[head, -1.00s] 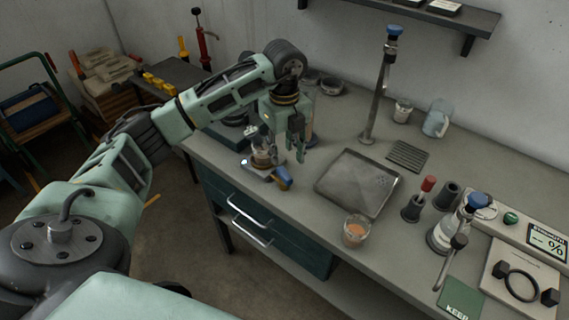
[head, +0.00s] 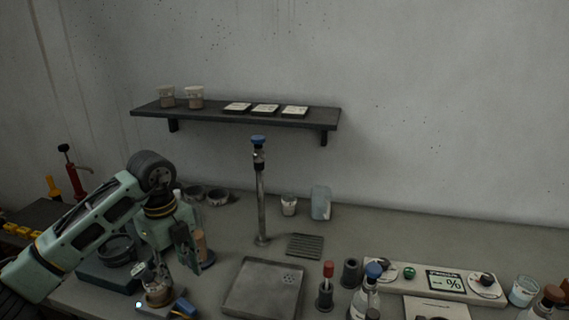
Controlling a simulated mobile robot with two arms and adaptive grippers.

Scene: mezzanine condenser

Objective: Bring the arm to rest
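My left arm comes in from the left in the head view, its wrist bent so that the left gripper (head: 186,250) points down over the left part of the bench. I see the fingers nearly edge-on and partly overlapping; a second ago they showed apart with nothing between them. The gripper stands above and behind a small device with a glass cup (head: 158,289) and a blue-handled piece (head: 183,307). A brown cylinder (head: 200,243) shows right beside the fingers; I cannot tell whether they touch. My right gripper is out of view.
A grey tray (head: 236,297), a metal column with a blue top (head: 261,200) and a slotted mat (head: 305,246) are to the right. Bottles and a % display (head: 445,281) stand at the right. A wall shelf (head: 215,113) holds jars and cards. The bench's back right is clear.

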